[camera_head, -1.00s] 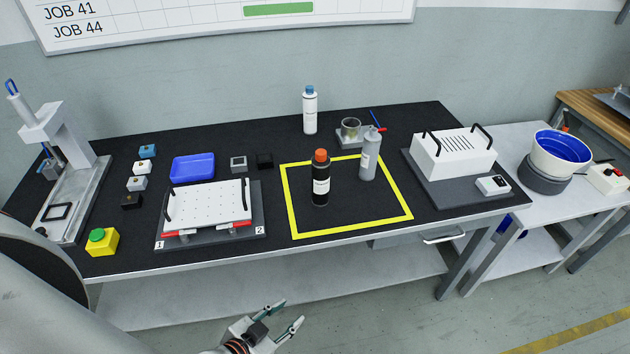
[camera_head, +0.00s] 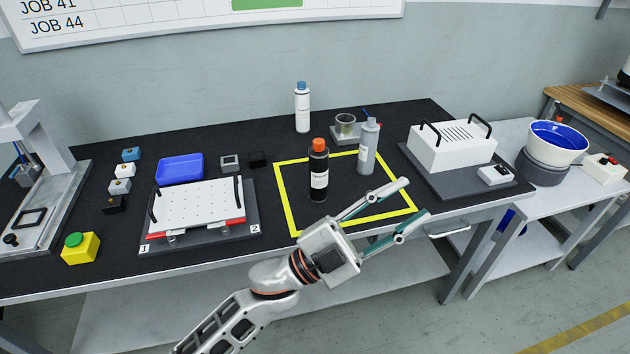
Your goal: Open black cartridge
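The black cartridge (camera_head: 318,186) is a black bottle with an orange cap (camera_head: 319,145) and a white label. It stands upright inside the yellow-outlined square on the black bench top, near the square's left side. The cap is on it. My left gripper (camera_head: 416,197) is open and empty. Its palm is below and in front of the cartridge in the picture, and its fingers point right, over the front right part of the yellow outline. It is apart from the cartridge. My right gripper is out of view.
A grey bottle (camera_head: 369,150) stands right of the cartridge. A white perforated plate fixture (camera_head: 197,207) is left, a white handled box (camera_head: 451,147) right. Small blocks and a blue tray (camera_head: 180,168) sit further left.

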